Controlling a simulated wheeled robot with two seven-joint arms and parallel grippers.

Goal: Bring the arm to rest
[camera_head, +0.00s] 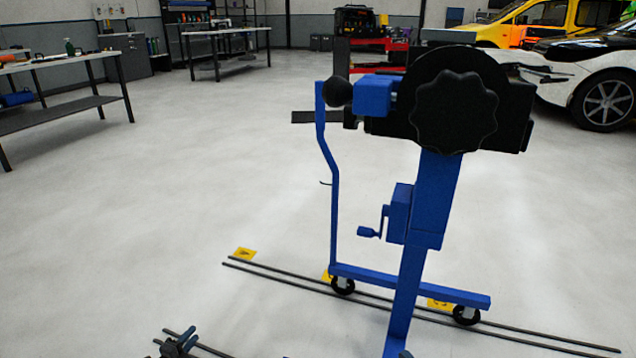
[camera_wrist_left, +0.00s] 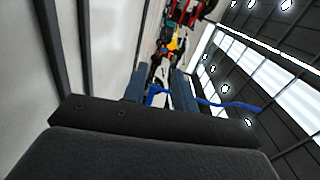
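My left gripper (camera_head: 176,343) shows small at the bottom edge of the head view, low and left of the blue stand. In the left wrist view its two fingers (camera_wrist_left: 158,88) stand apart with a gap between them, and I see nothing held. My right gripper is in neither view. The blue wheeled stand (camera_head: 425,200) stands upright in the middle right of the head view, with a large black knob (camera_head: 456,112) at its top and a small crank (camera_head: 370,232) on its post. My left gripper is apart from it.
Thin dark rails (camera_head: 300,286) with yellow floor markers (camera_head: 244,254) run under the stand. A workbench (camera_head: 70,70) is at the left and another table (camera_head: 228,32) behind. A white car (camera_head: 600,85) and a yellow vehicle (camera_head: 540,22) stand back right. The left floor is clear.

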